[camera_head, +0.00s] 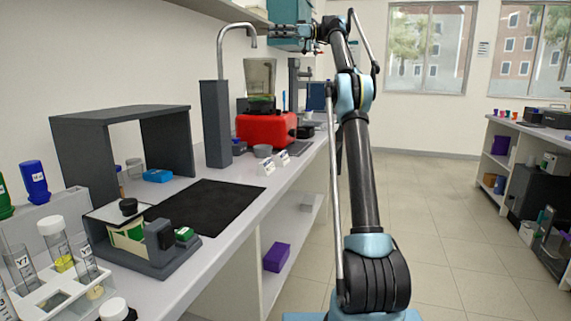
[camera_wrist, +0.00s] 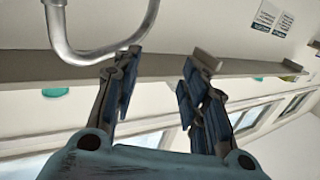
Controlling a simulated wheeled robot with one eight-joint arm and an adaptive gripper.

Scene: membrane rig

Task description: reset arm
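My gripper (camera_head: 284,33) is up above the left bench in the head view, pointing left, with my arm rising from the floor at the lower right. In the wrist view my gripper (camera_wrist: 165,68) has its two fingers spread apart with nothing between them. The curved tube of a metal tap (camera_head: 238,30) is close to the fingertips in the head view. It also shows in the wrist view as a bent pipe (camera_wrist: 75,50) near the left finger; I cannot tell whether they touch.
Below are a red machine (camera_head: 266,131), a black mat (camera_head: 207,209), a dark grey frame (camera_head: 160,112) and a tube rack (camera_head: 50,285) on the bench. A shelf (camera_head: 215,8) hangs above. The floor (camera_head: 440,205) to the right is clear up to another bench.

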